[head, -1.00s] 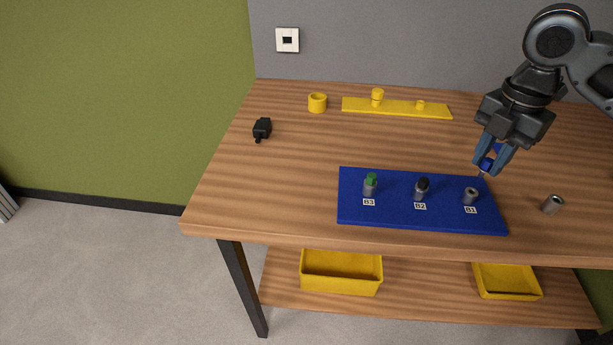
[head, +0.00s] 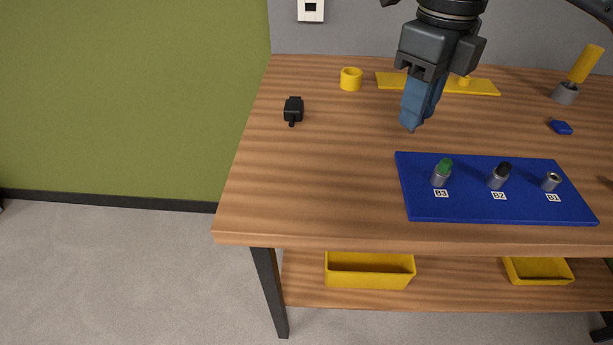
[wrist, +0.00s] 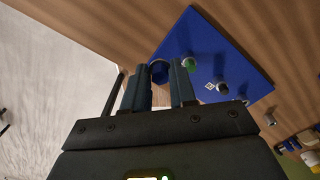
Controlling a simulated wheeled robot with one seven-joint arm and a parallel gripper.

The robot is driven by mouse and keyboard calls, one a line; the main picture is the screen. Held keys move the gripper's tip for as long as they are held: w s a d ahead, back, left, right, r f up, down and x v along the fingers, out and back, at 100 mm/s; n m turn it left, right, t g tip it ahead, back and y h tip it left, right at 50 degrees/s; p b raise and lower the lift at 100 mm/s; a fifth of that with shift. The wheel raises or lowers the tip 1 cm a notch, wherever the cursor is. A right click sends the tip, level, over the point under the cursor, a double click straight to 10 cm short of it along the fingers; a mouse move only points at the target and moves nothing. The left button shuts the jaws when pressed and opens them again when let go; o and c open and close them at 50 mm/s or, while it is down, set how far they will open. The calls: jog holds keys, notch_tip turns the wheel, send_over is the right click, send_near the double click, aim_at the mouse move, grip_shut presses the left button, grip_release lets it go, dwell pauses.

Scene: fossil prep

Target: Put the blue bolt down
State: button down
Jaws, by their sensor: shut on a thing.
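My gripper (head: 416,118) is above the table, to the left of and behind the blue board (head: 490,211). It points down, with its fingers close together. In the wrist view, a dark blue bolt head (wrist: 159,72) sits between the two fingers. In the head view the fingers hide the bolt, and its shank is not visible in either view. The board has three grey sockets: B3 (head: 439,179) with a green top, B2 (head: 498,181) with a black top, and B1 (head: 549,184), which shows an open hole.
A black part (head: 293,110) and a yellow ring (head: 350,79) are on the left. A yellow strip (head: 395,80) lies behind my gripper. A small blue piece (head: 561,127) and a grey cup (head: 565,95) with a yellow rod are on the right. Table left of the board is clear.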

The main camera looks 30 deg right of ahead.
jog(key=shift+w+a+f+n, duration=0.1)
jog(key=shift+w+a+n, duration=0.15)
jog(key=shift+a, duration=0.2)
jog(key=w+a+f, duration=0.1)
jog(key=a+f, duration=0.1)
jog(key=a, duration=0.1)
jog(key=w+a+f, duration=0.1)
jog(key=a+f, duration=0.1)
jog(key=a, duration=0.2)
jog(key=w+a+f+p, duration=0.1)
jog(key=a+f, duration=0.1)
jog(key=a, duration=0.1)
jog(key=shift+w+a+f, duration=0.15)
jog(key=shift+w+f, duration=0.1)
jog(key=shift+w, duration=0.15)
jog(key=shift+a+f, duration=0.15)
jog(key=shift+f, duration=1.95)
jog(key=shift+f, duration=0.1)
jog(key=c, duration=0.9)
grip_release()
